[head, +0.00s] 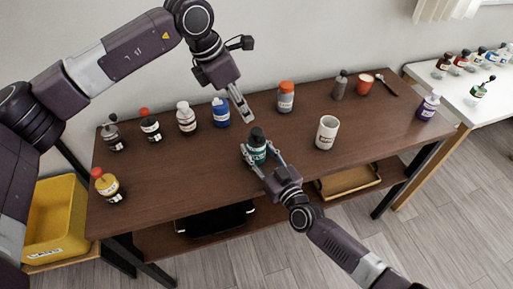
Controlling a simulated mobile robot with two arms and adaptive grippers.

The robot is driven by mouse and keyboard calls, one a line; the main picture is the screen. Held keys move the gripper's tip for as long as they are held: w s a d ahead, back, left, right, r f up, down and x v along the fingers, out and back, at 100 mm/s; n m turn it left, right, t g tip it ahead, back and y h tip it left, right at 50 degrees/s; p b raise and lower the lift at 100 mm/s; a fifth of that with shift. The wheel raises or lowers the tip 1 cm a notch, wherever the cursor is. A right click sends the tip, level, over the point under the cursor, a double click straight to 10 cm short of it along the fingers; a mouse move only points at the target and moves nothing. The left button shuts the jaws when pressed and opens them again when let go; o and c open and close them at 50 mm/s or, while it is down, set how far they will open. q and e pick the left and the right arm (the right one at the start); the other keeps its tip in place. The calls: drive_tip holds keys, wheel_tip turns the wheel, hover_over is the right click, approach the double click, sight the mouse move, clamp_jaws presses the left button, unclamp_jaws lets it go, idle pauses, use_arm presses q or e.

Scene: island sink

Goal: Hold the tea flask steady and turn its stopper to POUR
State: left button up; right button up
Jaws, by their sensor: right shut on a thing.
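A teal flask with a dark stopper (257,148) stands upright near the front middle of the brown table. I take it to be the tea flask. My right gripper (259,156) reaches in from the front and is shut on the flask, with one finger on each side of its body. The stopper (257,134) stands clear above the fingers; any marking on it is too small to read. My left gripper (243,112) points down behind and above the flask, apart from the stopper. Its fingers look close together, and I cannot tell whether they are open.
A blue bottle (221,112), a white bottle (186,118) and an orange-capped bottle (286,97) stand along the back. A white mug (327,132) stands right of the flask. A yellow-bodied bottle (107,186) is at the left front. The table between them is clear.

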sight(256, 130)
use_arm(q)
drive_tip(key=o, duration=0.4)
drive_tip(key=w+d+r+n+g+y, duration=0.1)
drive_tip(key=d+n+y, duration=0.1)
drive_tip(key=n, duration=0.7)
drive_tip(key=w+d+r+n+g+y, duration=0.1)
drive_tip(key=d+r+n+y, duration=0.1)
drive_tip(key=n, duration=0.8)
wheel_tip(256, 130, down, 12)
drive_tip(key=shift+a, duration=0.15)
drive_tip(key=shift+c, duration=0.2)
